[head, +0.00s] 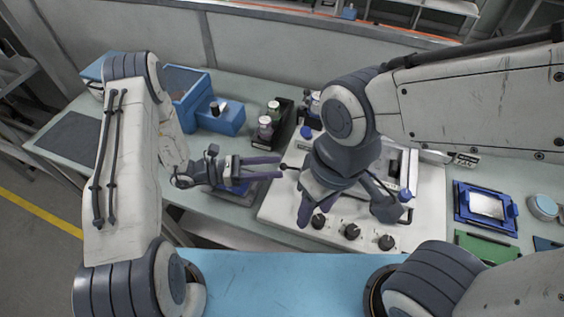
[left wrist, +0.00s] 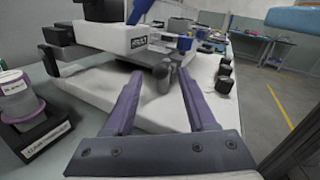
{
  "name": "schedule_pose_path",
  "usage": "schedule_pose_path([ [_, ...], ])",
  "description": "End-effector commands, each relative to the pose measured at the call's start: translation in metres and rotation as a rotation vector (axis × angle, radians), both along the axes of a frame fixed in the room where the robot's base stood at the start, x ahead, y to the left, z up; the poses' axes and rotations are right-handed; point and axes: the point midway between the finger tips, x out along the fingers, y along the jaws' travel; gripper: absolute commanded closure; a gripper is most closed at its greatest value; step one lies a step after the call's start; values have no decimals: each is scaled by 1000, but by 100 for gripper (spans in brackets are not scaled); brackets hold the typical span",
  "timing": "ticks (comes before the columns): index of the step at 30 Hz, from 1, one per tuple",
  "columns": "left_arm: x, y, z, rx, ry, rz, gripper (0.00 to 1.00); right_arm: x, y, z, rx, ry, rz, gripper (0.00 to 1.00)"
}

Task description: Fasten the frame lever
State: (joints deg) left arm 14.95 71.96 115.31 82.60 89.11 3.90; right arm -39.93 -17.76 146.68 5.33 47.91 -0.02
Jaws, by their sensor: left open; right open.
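A white machine (head: 280,212) stands on the bench and also fills the middle of the left wrist view (left wrist: 92,88). A short grey lever-like part (left wrist: 162,76) shows at its near side, between and just beyond my left fingertips; I cannot tell whether they touch it. In the head view a small dark-tipped rod (head: 284,166) sticks out there. My left gripper (head: 279,168) is open and empty at the machine's left edge. My right gripper (head: 344,217) is open above the machine's front, and its wrist hides much of the machine's middle.
Black knobs (head: 351,231) line the machine's front. Jars in a dark holder (head: 268,122) and blue boxes (head: 218,117) stand at the left. A blue frame (head: 462,207) and a green board (head: 484,246) lie at the right. The bench's left corner is fairly clear.

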Motion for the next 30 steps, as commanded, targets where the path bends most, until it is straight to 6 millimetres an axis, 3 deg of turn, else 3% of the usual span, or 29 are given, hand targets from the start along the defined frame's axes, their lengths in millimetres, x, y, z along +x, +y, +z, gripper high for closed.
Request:
schedule_pose_path([
  [6, 3, -28, 1, 0, -1, -4, 44, 0, 0, 9, 0, 0, 0, 50],
  [17, 4, -33, 0, 1, -1, -1, 44, 0, 0, 10, 0, 0, 0, 50],
  [21, 4, -33, 0, 1, -1, -1, 93, 0, 0, 10, 0, 0, 0, 50],
  [22, 4, -33, 0, 1, -1, -1, 100, 0, 0, 10, 0, 0, 0, 50],
  [26, 4, -32, -1, 1, -2, -3, 100, 0, 0, 9, 0, 0, 0, 50],
  [30, 10, -33, -4, -2, -11, -81, 100, 0, 0, -5, 0, 0, 0, 50],
])
